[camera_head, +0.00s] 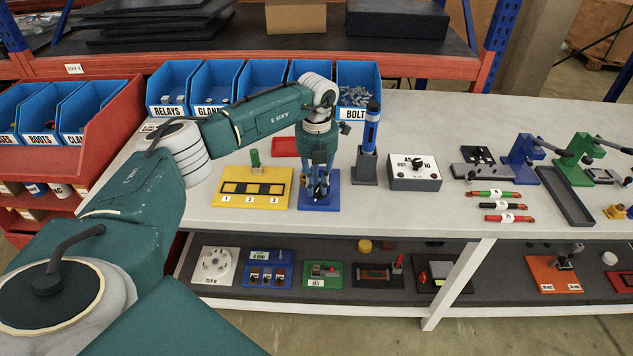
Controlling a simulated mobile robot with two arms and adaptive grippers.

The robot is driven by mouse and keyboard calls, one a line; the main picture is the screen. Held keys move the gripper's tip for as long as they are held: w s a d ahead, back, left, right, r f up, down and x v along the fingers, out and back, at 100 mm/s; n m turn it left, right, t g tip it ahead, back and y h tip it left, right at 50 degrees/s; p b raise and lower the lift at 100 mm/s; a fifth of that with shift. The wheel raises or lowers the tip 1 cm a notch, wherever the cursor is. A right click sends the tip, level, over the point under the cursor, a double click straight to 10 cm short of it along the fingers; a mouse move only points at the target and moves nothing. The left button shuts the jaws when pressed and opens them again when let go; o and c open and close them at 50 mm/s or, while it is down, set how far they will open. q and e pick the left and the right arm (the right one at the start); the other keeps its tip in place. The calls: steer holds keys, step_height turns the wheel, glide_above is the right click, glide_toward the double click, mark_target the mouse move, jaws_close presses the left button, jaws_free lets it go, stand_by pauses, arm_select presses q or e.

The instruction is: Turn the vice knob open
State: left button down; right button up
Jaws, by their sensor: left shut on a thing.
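My left gripper (319,193) points straight down over a small blue-based fixture (322,205) at the front edge of the white bench. It is shut on a part standing on that base. The fingers hide most of the part, so I cannot tell its shape or whether it is the vice knob. A blue clamp-like device (522,150) and a green one (577,155) stand farther right on the bench, apart from the gripper. My right gripper is not in view.
A yellow board (252,200) with a green peg lies left of the gripper. A blue torch-like tool (371,130) in a dark stand and a grey dial box (414,178) are to the right. Blue bins (358,95) line the back.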

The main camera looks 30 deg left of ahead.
mark_target(317, 188)
arm_select(q)
steer(key=shift+r+n+p, duration=0.15)
steer(key=shift+n+p, duration=0.2)
steer(key=shift+n, duration=1.55)
steer(key=c, duration=1.6)
jaws_free()
steer(key=shift+d, duration=0.1)
step_height(317, 188, up, 12)
steer(key=shift+f, duration=0.1)
